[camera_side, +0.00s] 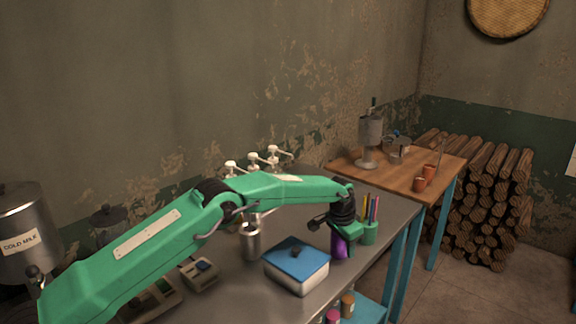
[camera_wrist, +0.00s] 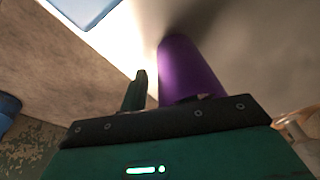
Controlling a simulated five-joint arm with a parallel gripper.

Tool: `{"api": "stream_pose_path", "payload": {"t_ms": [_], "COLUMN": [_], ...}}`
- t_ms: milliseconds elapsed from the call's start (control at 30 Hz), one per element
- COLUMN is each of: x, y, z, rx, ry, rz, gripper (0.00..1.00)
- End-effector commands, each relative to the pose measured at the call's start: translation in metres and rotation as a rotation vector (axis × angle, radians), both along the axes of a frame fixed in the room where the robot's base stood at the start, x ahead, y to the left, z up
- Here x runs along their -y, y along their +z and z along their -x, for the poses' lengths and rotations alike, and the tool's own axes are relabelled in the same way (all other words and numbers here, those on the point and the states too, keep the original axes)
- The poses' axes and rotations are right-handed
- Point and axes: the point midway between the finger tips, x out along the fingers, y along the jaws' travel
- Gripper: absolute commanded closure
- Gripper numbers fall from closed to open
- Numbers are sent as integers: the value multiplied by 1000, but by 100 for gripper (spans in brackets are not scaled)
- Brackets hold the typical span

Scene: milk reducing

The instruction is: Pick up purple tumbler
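The purple tumbler (camera_side: 340,247) stands upright on the metal table at its right part, beside a blue-topped box. My gripper (camera_side: 330,220) is just above the tumbler and hides its top in the side view. In the wrist view, the tumbler (camera_wrist: 187,72) extends away from the gripper, right of one dark green finger (camera_wrist: 137,92). A bright gap shows between that finger and the tumbler. The other finger is mostly hidden behind the tumbler. The gripper looks open, and I see no grip on the tumbler.
The blue-topped box (camera_side: 297,268) is close on the left of the tumbler. A green cup of pens (camera_side: 370,230) stands close on its right. A metal canister (camera_side: 250,240) and pump bottles (camera_side: 262,160) stand farther left. A wooden table (camera_side: 440,177) is behind.

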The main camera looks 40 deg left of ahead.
Motion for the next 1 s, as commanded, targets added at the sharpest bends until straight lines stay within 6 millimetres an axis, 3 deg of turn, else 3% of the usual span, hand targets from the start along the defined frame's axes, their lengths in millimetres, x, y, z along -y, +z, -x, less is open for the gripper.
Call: {"api": "stream_pose_path", "payload": {"t_ms": [500,667,1000], "x": [0,0,0], "y": [-1,-1,0], "z": [0,0,-1], "rx": [1,0,2], "ry": [0,0,0], "rz": [0,0,1], "gripper": [70,100,100]}}
